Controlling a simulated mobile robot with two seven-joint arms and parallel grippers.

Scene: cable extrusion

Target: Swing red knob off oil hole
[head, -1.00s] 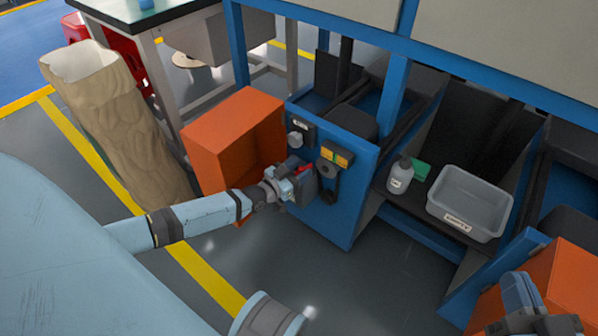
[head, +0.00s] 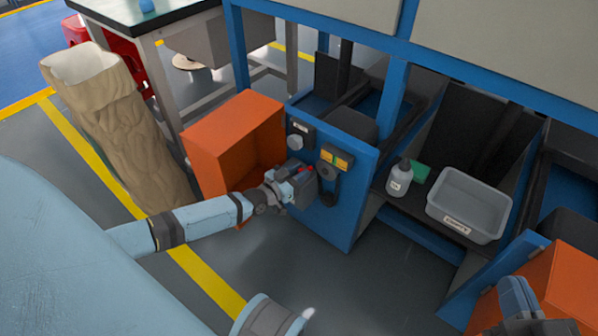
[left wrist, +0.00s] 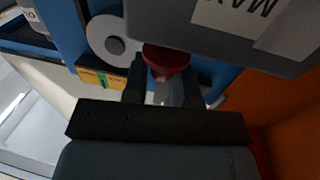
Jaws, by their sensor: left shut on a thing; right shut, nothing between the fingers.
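The red knob (left wrist: 167,57) shows in the left wrist view just below a grey box with a white label (left wrist: 240,15). My left gripper (left wrist: 166,88) is shut around the knob's pale stem, with one dark finger on each side. In the head view the left gripper (head: 300,181) is at the front of the blue cabinet (head: 335,215), and small red spots of the knob (head: 308,169) show beside it. The oil hole cannot be made out. My right gripper (head: 522,305) is in the lower right corner, partly cut off, apart from the cabinet.
An open orange bin (head: 222,152) stands close left of the cabinet. A round dial and yellow labels (head: 337,157) sit on the cabinet above the gripper. A bottle (head: 399,180) and grey tray (head: 470,205) are on the shelf at right.

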